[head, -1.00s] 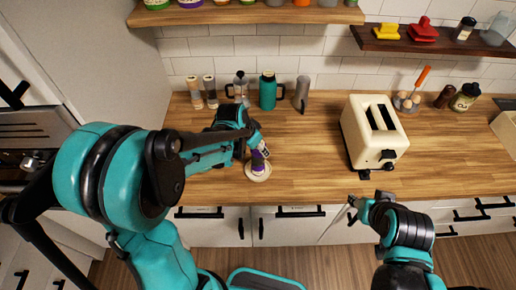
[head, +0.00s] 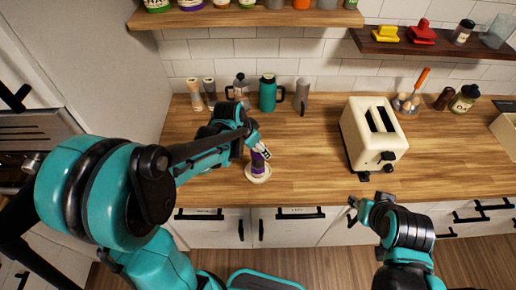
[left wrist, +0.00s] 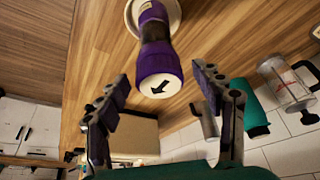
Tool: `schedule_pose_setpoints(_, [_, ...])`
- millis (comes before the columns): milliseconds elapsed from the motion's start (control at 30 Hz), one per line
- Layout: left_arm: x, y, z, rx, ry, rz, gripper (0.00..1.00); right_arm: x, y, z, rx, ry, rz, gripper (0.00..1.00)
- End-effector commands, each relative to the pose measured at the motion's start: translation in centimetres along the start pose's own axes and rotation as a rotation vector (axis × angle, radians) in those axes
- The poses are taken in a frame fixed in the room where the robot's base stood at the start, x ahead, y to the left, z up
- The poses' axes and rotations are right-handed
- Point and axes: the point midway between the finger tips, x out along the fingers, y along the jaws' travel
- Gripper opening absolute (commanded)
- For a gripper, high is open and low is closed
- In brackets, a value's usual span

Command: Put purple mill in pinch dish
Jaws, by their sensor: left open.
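The purple mill (head: 258,164) stands in the small pale pinch dish (head: 257,178) near the counter's front edge. In the left wrist view the mill (left wrist: 157,55) shows its light top with a black arrow, and its far end is over the round dish (left wrist: 130,18). My left gripper (head: 262,150) is close to the mill's upper part. Its fingers (left wrist: 165,100) are spread wide apart, with a gap on both sides of the mill's top, and they hold nothing. My right gripper (head: 353,208) hangs in front of the counter, empty, too small to judge its opening.
A cream toaster (head: 365,140) stands to the right on the counter. A teal mug-like flask (head: 268,93), a French press (head: 240,90), a grey bottle (head: 302,93) and two shakers (head: 195,95) stand along the back wall. The counter between dish and toaster is clear.

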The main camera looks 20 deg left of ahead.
Motion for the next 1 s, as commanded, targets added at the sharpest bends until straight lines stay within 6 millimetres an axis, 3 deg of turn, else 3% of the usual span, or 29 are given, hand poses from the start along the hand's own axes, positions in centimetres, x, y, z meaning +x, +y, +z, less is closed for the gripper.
schedule_pose_setpoints(100, [-3.1, 0.0, 0.0, -0.002, 0.0, -0.001, 0.68, -0.7, 0.0, -0.5, 0.0, 0.0, 0.0, 0.4])
schedule_pose_setpoints(300, [-7.3, 0.0, 0.0, -0.001, 0.0, 0.0, 0.68, -1.4, 0.0, -1.0, 0.0, 0.0, 0.0, 0.4])
schedule_pose_setpoints(600, [-10.3, 0.4, 0.5, -0.02, 0.004, -0.013, 0.68, -1.8, 0.0, -1.2, 0.0, 0.0, 0.0, 0.4])
schedule_pose_setpoints(767, [-12.7, 2.2, 2.7, -0.125, 0.038, -0.081, 0.68, -1.7, 0.0, -1.2, 0.0, 0.0, 0.0, 0.4])
schedule_pose_setpoints(1000, [-15.5, 4.8, 7.5, -0.332, 0.144, -0.2, 0.68, -1.7, 0.0, -1.2, 0.0, 0.0, 0.0, 0.4])
